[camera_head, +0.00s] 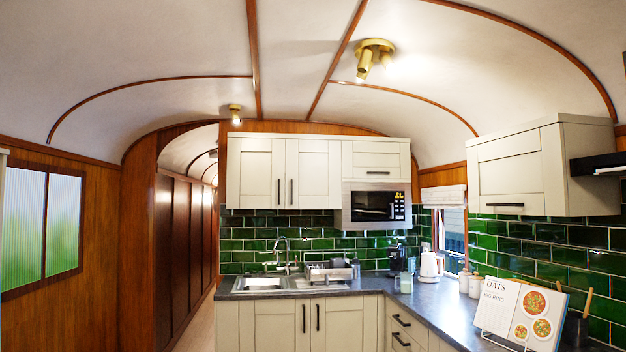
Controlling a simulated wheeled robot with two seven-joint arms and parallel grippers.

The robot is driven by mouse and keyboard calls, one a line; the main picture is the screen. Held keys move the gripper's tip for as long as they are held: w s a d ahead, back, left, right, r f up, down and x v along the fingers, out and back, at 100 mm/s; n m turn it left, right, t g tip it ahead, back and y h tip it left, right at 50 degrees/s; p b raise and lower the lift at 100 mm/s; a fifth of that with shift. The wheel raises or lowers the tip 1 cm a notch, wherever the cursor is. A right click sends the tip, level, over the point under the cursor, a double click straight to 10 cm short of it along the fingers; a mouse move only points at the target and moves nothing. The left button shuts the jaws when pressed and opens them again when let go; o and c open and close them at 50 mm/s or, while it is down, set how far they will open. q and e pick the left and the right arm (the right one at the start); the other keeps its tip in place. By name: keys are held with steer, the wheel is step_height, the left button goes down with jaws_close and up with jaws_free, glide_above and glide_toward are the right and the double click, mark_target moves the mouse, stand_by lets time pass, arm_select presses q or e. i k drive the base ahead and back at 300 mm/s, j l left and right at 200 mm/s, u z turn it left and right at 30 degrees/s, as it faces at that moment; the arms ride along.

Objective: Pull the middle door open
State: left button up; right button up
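A cream wall cabinet (233,180) hangs on the far wall, with all its fronts closed. Its left door (262,165) and the tall door in the middle of the row (318,165) meet side by side, with dark vertical handles near their shared edge. The middle door's handle (290,190) is on its left side. To the right, a shorter front (376,157) with a horizontal handle sits above the microwave. Below the counter, two more cream doors (275,322) (345,322) are closed. Neither of my grippers is in view.
The grey counter (440,306) turns along the right wall. It holds a sink (259,284), a dish rack (328,273), a white kettle (430,266) and an open cookbook (520,314). A microwave (374,206) hangs above. A corridor opens at the left.

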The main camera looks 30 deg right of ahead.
mark_target(313, 167)
steer(key=i+l+z, duration=0.3)
steer(key=i+l, duration=0.15)
steer(key=i, duration=0.35)
steer(key=i+l+z, duration=0.3)
steer(key=i, duration=0.55)
steer(key=i+z, duration=0.35)
steer(key=i, duration=0.5)
